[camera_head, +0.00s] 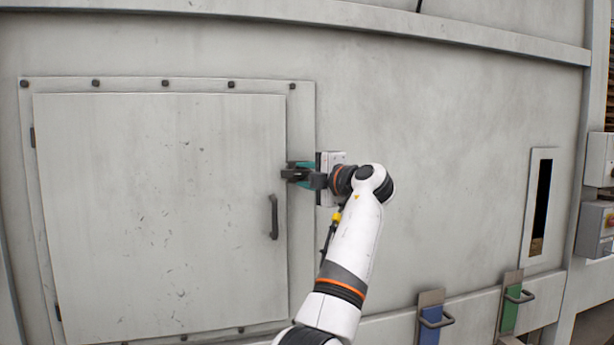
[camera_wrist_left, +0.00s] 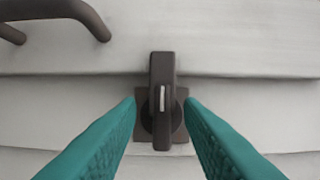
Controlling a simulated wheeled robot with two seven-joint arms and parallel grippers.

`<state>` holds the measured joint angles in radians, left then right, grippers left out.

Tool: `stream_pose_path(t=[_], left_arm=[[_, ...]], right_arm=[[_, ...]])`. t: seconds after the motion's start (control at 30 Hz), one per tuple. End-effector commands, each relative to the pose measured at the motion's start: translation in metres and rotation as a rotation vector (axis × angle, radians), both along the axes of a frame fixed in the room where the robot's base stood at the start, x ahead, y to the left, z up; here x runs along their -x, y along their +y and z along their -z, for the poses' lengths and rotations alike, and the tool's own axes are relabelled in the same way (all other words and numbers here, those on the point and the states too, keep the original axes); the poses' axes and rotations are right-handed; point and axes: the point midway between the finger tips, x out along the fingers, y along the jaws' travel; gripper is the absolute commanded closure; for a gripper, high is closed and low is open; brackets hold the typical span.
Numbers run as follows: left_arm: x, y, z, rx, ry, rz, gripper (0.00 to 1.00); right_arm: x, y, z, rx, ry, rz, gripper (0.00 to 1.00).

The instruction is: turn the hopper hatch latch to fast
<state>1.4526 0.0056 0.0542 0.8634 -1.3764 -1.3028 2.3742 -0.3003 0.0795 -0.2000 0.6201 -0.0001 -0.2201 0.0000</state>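The hopper hatch (camera_head: 160,210) is a grey door lying flat in its frame, apparently closed. Its latch (camera_wrist_left: 161,105) is a dark turning knob with a white line on a square dark plate, seen in the left wrist view. Its bar stands upright in that view, with its upper end reaching over the hatch edge. In the head view my gripper hides the latch. My left gripper (camera_head: 292,173) is at the hatch's right edge. Its teal fingers (camera_wrist_left: 160,103) are open, one on each side of the latch, with gaps visible. My right gripper is not in view.
A dark pull handle (camera_head: 273,217) sits on the hatch just below my gripper. A slotted window (camera_head: 540,208) is at right. Blue (camera_head: 430,325) and green (camera_head: 510,305) handled slides are at lower right. Control boxes (camera_head: 596,230) stand at the far right.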

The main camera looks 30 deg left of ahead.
Motion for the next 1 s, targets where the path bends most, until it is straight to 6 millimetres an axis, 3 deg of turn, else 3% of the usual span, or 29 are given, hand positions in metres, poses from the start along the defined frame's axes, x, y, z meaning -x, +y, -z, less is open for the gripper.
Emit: stream_pose_path(t=[0.23, 0.7, 1.0], left_arm=[[0.003, -0.009, 0.001, -0.001, -0.003, 0.001, 0.66], [0.031, -0.096, 0.002, -0.001, -0.001, 0.002, 0.66], [0.037, -0.115, -0.001, 0.0, 0.0, 0.0, 0.66]], right_arm=[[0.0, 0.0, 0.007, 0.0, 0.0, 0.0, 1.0], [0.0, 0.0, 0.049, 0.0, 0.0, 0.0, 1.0], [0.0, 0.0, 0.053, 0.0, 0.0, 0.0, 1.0]])
